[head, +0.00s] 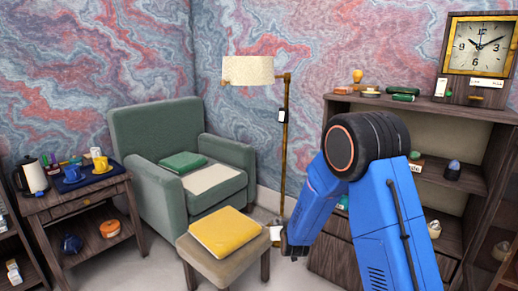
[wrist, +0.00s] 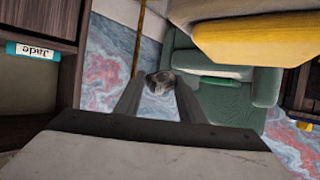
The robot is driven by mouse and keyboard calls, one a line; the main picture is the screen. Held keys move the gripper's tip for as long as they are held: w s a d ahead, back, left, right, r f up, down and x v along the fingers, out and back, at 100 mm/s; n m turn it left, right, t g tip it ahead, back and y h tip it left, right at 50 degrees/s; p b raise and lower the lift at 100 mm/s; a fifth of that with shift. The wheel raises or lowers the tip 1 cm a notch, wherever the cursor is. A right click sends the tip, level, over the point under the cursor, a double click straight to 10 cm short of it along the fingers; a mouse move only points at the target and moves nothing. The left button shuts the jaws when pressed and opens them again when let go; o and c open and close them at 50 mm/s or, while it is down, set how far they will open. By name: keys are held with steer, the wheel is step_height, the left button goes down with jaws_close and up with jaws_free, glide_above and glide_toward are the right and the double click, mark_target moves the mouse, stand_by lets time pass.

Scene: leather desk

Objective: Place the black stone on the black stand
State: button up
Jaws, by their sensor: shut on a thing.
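My gripper (wrist: 158,88) is shut on a dark grey, pale-mottled stone (wrist: 160,83), held between the fingertips in the wrist view. It looks like the black stone. In the head view my gripper (head: 287,246) hangs low at the end of the blue arm, right of the ottoman and in front of the cabinet; the stone cannot be made out there. I cannot pick out an empty black stand for certain. A blue-grey stone (head: 454,165) sits on a small dark base on the cabinet's middle shelf, right of the arm.
The wooden cabinet (head: 470,184) stands at right, partly hidden by my arm. A teal "Jade" label (wrist: 32,51) shows upside down in the wrist view. The ottoman (head: 222,262) bears a yellow cushion (head: 224,232). A green armchair (head: 150,130) and floor lamp (head: 285,150) stand behind.

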steer(key=s+d+f, duration=0.2)
steer(key=d+f, duration=0.5)
steer(key=d, duration=0.2)
steer(key=s+d+f+m+h, duration=0.1)
steer(key=s+d+f, duration=0.2)
steer(key=d+f, duration=0.5)
steer(key=shift+s+d, duration=0.3)
steer(key=shift+d, duration=0.9)
